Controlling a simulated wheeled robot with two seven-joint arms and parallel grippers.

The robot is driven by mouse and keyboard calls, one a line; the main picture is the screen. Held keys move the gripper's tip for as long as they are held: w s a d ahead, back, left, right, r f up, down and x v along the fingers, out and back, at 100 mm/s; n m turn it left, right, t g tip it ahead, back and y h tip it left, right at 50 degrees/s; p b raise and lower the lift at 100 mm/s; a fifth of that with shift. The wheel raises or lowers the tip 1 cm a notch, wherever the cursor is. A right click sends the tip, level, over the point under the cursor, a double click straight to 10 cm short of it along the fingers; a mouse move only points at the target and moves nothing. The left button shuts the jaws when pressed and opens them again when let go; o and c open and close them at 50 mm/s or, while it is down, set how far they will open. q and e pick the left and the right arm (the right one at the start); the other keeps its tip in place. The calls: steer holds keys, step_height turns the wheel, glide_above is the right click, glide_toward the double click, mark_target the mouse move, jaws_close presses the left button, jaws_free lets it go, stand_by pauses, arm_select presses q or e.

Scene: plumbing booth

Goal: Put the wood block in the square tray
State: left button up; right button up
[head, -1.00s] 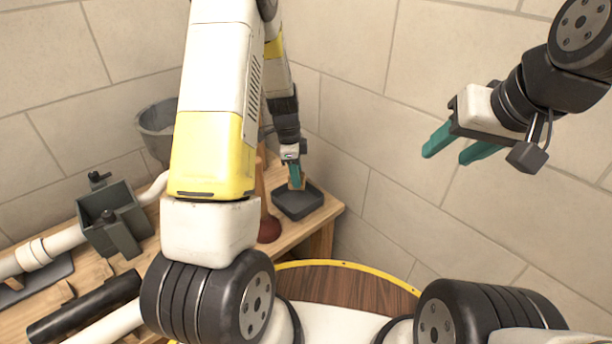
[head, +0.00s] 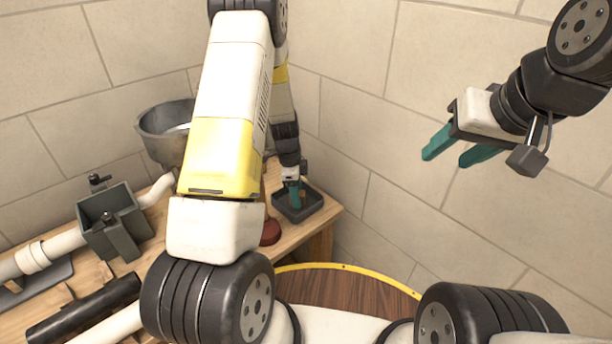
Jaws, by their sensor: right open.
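The dark square tray (head: 316,205) lies on the right end of the wooden bench. My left gripper (head: 295,197) points down into the tray, its teal fingertips low inside the rim. The wood block does not show clearly; the fingers and the tray wall may hide it. Whether the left fingers are shut on it or open is too small to tell. My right gripper (head: 455,152) is open and empty, held in the air at the right, away from the bench.
On the bench (head: 290,238) stand a grey metal bowl (head: 160,130), a dark green box-like fixture (head: 112,215) and a reddish-brown rounded thing (head: 270,232). White pipes and a black tube (head: 85,308) lie at the left. Tiled walls close the corner behind the tray.

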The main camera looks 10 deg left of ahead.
arm_select(q)
steer(key=shift+r, duration=0.1)
steer(key=s+r+n+t, duration=0.1)
steer(key=s+r+n, duration=0.35)
steer(key=r, duration=0.95)
steer(key=s+r+n+t, duration=0.25)
steer(key=s+r, duration=0.25)
steer(key=r, duration=1)
steer(key=s+d+r+n+t, duration=0.1)
steer(key=s+r+n, duration=0.2)
steer(key=s, duration=0.4)
steer(key=s+d+r+n+t, duration=0.1)
steer(key=s+r+n, duration=0.2)
steer(key=s+n, duration=0.3)
steer(key=shift+s+r+h, duration=0.4)
steer(key=shift+s, duration=0.5)
steer(key=shift+d+t, duration=0.1)
steer(key=shift+t, duration=0.15)
steer(key=shift+c, duration=0.2)
